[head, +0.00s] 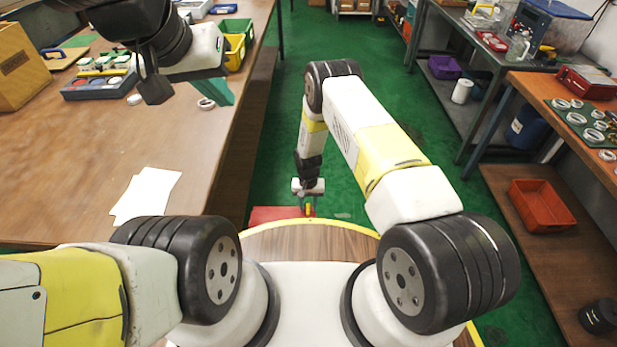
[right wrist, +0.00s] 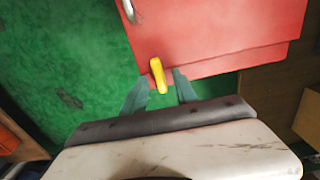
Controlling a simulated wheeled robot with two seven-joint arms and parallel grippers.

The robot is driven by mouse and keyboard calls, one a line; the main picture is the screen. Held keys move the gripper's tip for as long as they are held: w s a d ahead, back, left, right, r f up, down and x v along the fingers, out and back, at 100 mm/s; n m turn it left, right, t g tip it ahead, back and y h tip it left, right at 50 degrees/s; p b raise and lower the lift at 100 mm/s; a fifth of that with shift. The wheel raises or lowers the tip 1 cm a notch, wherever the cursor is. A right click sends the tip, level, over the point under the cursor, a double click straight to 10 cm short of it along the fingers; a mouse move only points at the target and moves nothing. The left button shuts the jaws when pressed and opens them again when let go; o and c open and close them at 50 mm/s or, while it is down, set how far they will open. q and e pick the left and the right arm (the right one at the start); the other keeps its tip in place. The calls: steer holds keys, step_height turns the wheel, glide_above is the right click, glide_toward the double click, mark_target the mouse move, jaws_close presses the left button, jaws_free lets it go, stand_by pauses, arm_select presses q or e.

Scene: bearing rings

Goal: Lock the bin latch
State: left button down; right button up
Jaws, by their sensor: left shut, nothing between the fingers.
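The bin is a red box (right wrist: 215,40), seen from above in the right wrist view; part of it also shows in the head view (head: 268,213), low beyond my round base. Its yellow latch (right wrist: 158,76) sticks out at the box's near edge. My right gripper (right wrist: 160,92) is open, with one teal finger on each side of the latch; I cannot tell whether either finger touches it. In the head view my right gripper (head: 308,207) points down beside the box. My left gripper (head: 222,95) is shut and empty above the left table's edge.
A wooden table (head: 90,200) at left holds paper sheets (head: 146,194), a tray of parts (head: 98,82), a white ring (head: 206,103) and coloured bins. At right, a bench (head: 540,90) holds rings, with a red crate (head: 540,205) below. The green floor between is clear.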

mark_target(308, 207)
steer(key=shift+r, duration=3.9)
